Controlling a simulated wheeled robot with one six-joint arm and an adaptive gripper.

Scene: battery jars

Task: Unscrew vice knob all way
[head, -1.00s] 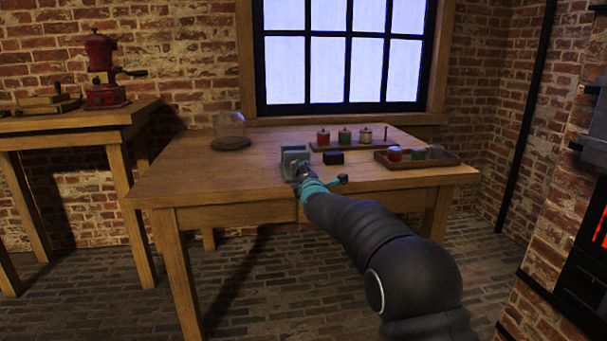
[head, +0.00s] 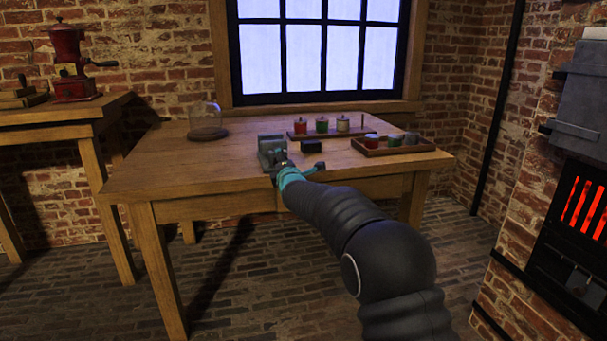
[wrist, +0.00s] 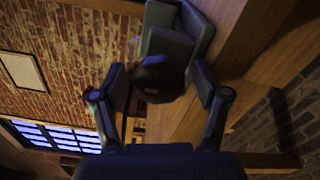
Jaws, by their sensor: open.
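A grey-green vice (head: 272,147) stands at the front edge of the wooden table, and its body (wrist: 176,38) also shows in the wrist view. A dark round knob (wrist: 159,78) faces the wrist camera at the vice's front. My gripper (wrist: 160,82) is open, with one finger on each side of the knob. Both fingers look apart from the knob, though the gap on the right is small. In the head view my gripper (head: 282,163) is small and partly hides the knob.
The wooden table (head: 170,165) has free room at left. A glass dome (head: 205,120) stands at its back left. A small black block (head: 311,146) sits right of the vice. Several coloured jars stand on a board (head: 330,131) and in a tray (head: 393,149). A glowing stove (head: 585,215) is at right.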

